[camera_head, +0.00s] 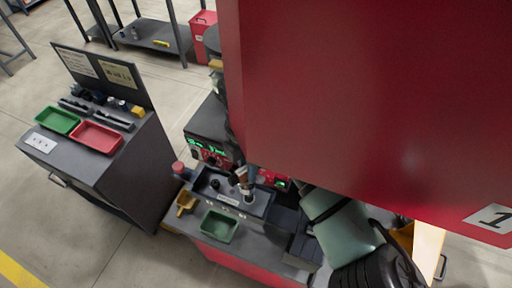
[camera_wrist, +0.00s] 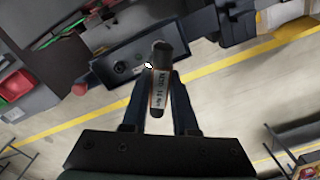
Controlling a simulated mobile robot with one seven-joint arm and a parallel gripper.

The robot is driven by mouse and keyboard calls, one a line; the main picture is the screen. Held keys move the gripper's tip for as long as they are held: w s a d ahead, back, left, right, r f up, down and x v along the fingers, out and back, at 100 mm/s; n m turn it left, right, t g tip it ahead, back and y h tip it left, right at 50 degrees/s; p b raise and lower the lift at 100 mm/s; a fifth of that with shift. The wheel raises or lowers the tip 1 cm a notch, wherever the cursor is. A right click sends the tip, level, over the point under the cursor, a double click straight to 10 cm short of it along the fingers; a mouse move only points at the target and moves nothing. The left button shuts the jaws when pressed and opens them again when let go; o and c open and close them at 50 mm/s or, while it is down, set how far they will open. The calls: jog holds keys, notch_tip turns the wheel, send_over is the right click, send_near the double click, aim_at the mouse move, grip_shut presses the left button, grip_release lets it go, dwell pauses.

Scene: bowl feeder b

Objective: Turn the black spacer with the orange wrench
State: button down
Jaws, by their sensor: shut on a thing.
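My gripper (camera_wrist: 163,80) is shut on the orange wrench (camera_wrist: 160,93), a dark grey rod with an orange band and white lettering. In the head view, my gripper (camera_head: 241,171) is over the dark fixture tray (camera_head: 228,200), and the wrench there is small and mostly hidden. The wrench's dark end points onto the tray. A small round black piece (camera_head: 215,184) sits in the tray left of the wrench and shows in the wrist view (camera_wrist: 120,67) too. I cannot tell whether it is the black spacer. Contact between the wrench and any spacer cannot be made out.
A large red panel (camera_head: 350,90) fills the upper right of the head view. A side cabinet (camera_head: 95,165) carries green and red trays.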

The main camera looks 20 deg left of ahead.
jog(key=shift+w, duration=0.4)
jog(key=shift+s+r, duration=0.2)
jog(key=shift+s, duration=0.2)
jog(key=shift+w+f, duration=0.15)
jog(key=shift+w, duration=0.05)
jog(key=b, duration=0.3)
send_near(249, 198)
jog(key=shift+w+a+f, duration=0.15)
jog(key=shift+w+f, duration=0.35)
jog(key=shift+w, duration=0.1)
jog(key=shift+f+b, duration=0.7)
jog(key=shift+f, duration=0.3)
dwell(0.8)
dwell(0.4)
jog(key=shift+r+m+p, duration=0.1)
jog(key=shift+m+p, duration=0.4)
jog(key=shift+m, duration=0.7)
